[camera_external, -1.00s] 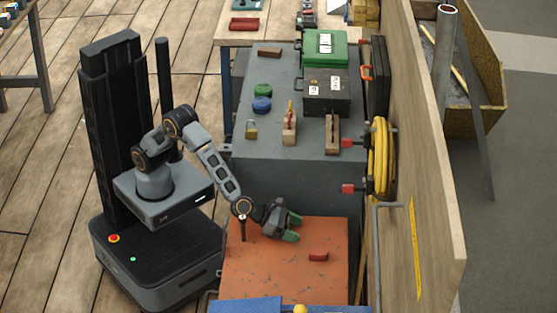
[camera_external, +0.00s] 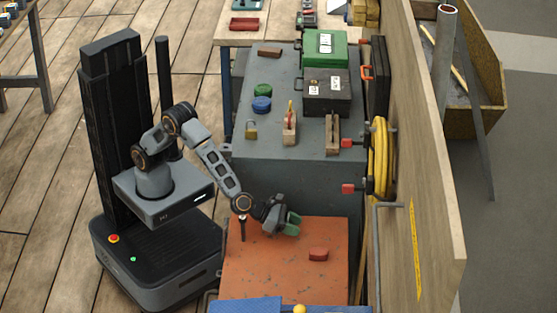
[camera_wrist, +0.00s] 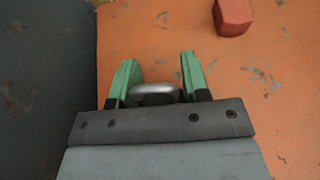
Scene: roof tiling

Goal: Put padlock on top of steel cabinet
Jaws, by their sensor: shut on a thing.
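My gripper (camera_external: 293,223) has green fingers and is low over the near orange top. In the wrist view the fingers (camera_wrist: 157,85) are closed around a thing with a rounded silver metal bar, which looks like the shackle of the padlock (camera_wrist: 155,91). Its body is hidden from both cameras. The grey steel cabinet (camera_external: 215,152) stands behind the orange top, and its top is higher. Another padlock, brass with a raised shackle (camera_external: 250,131), sits on the cabinet's front left corner.
A red block (camera_external: 318,254) lies on the orange top (camera_external: 270,275), right of my gripper. The cabinet top bears blue and green round things (camera_external: 262,104), wooden-bodied tools (camera_external: 290,128), a black case (camera_external: 326,93) and a green case (camera_external: 325,48). A board wall (camera_external: 430,170) with yellow hose closes the right side.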

